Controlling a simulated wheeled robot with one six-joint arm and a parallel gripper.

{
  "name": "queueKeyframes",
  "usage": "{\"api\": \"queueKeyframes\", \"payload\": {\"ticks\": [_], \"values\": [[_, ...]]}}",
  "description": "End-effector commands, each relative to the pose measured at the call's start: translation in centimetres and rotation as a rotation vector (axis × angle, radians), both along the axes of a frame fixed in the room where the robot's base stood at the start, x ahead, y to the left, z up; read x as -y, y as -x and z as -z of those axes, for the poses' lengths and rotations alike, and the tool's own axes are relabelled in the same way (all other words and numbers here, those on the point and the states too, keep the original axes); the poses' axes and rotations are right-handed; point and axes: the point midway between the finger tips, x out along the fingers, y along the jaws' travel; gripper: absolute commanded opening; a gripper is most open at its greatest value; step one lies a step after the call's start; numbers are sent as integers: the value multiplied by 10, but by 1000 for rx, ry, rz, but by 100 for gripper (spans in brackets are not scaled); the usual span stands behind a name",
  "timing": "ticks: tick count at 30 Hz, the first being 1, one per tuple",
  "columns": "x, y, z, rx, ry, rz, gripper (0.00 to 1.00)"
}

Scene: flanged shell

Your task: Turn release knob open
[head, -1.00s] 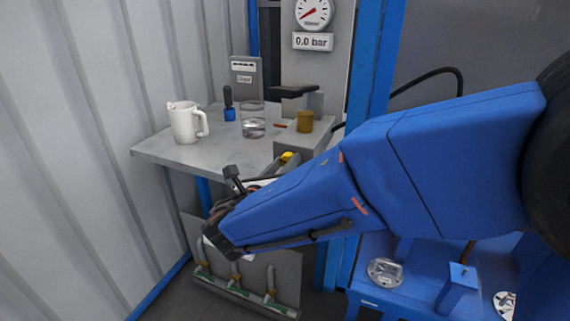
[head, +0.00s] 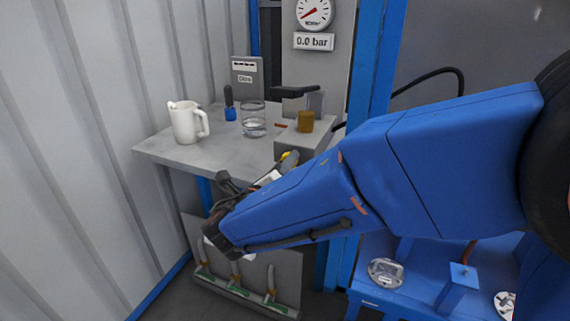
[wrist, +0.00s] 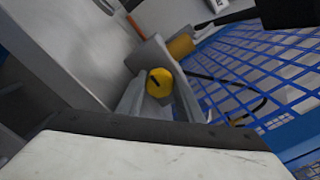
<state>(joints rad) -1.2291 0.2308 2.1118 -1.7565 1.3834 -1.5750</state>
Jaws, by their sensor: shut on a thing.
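The release knob (wrist: 159,80) is a round yellow knob with a short dark mark on its face. The wrist view looks tilted against the scene. In the head view my forearm hides the fingertips. How far the knob is turned cannot be told.
The grey block (head: 289,146) carries a black lever (head: 294,92) and a brass cylinder (head: 305,121). A white jug (head: 186,122) and a glass beaker (head: 253,121) stand on the shelf. The gauge display (head: 314,41) reads 0.0 bar. A blue post (head: 372,100) stands close behind my arm.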

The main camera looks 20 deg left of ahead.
Motion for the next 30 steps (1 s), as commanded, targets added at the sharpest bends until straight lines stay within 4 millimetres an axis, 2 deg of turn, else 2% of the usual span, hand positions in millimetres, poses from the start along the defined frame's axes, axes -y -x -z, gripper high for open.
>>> {"api": "queueKeyframes", "payload": {"ticks": [4,5,7,23,30], "values": [[-1,0,0,0,1,-1,11],[-1,0,0,0,0,-1,36],[-1,0,0,0,0,-1,52],[0,0,3,-3,-3,-1,52],[0,0,2,6,-111,-1,52]]}}
